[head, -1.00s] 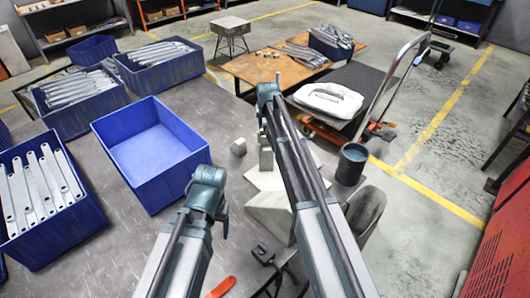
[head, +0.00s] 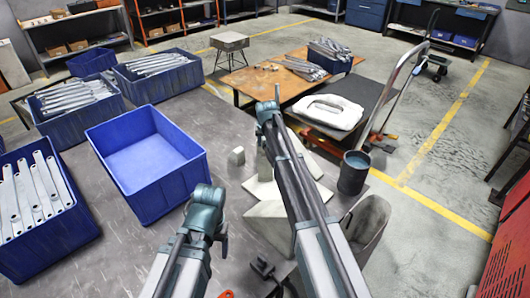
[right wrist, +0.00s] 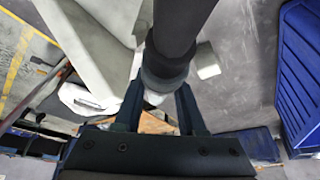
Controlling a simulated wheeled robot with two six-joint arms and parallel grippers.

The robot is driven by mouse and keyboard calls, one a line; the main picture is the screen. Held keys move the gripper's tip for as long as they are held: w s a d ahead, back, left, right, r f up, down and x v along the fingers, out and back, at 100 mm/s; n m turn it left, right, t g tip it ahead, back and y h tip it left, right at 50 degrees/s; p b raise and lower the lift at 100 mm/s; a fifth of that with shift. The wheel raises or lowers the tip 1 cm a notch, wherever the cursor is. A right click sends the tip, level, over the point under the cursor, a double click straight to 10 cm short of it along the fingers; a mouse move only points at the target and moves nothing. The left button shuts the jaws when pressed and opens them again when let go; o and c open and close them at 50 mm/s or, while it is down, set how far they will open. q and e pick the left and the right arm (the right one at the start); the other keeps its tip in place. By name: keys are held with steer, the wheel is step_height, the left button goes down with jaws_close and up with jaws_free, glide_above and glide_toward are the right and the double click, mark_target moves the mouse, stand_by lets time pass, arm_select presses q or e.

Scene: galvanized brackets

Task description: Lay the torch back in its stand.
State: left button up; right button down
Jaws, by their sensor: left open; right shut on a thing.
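The torch (right wrist: 178,30) is a dark cylinder with a thicker collar, close up in the right wrist view. My right gripper (right wrist: 160,90) is shut on it, one dark finger on each side. In the head view the right gripper and torch are hidden behind my right arm. A pale angular piece, which looks like the stand (head: 262,188), is on the table, partly covered by that arm. A large pale surface beside the torch in the right wrist view may be the same piece.
An empty blue bin (head: 150,160) stands on the table at left, near bins of galvanized brackets (head: 32,195). A small grey block (head: 237,156) lies by the stand. A dark cup (head: 355,172) is at right.

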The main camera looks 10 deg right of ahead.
mark_target(264, 142)
step_height(264, 142, down, 4)
steer(key=b, duration=0.3)
steer(key=c, duration=0.5)
jaws_free()
steer(key=shift+f, duration=0.1)
steer(key=p+v, duration=0.8)
steer(key=v, duration=0.1)
steer(key=p+v, duration=0.4)
steer(key=shift+s+a+r, duration=0.15)
steer(key=shift+a+r, duration=0.15)
steer(key=shift+r, duration=0.1)
steer(key=shift+s, duration=0.1)
